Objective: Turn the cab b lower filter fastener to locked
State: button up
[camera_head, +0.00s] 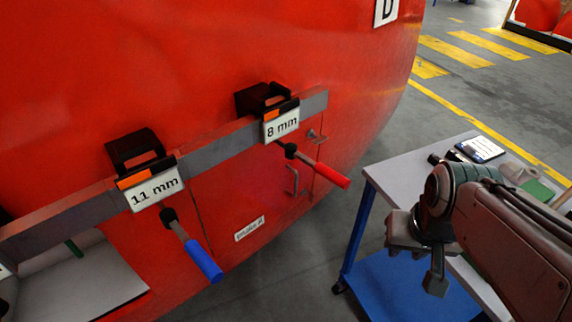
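I cannot make out a cab b lower filter fastener in this view. The red nosecone (330,60) in front of me bears a plate with the letter D (386,10). A hatch panel (232,200) low on it has a small handle (291,180) and a small metal fitting (316,135) near its upper right; its turn position is too small to read. My gripper (420,258) hangs at the right, in front of the trolley and apart from the nosecone. Nothing shows in it, but its finger gap is unclear from this angle.
A grey rail (220,146) carries a red-handled tool (320,168) under an "8 mm" label and a blue-handled tool (196,252) under "11 mm". A blue trolley (360,232) with a grey top stands at right, with small items on it. Floor between is clear.

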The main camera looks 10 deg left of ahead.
aim_at(311, 195)
jog(key=z, duration=1.85)
jog(key=k, duration=1.25)
jog(key=u, duration=1.25)
jog(key=i, duration=0.55)
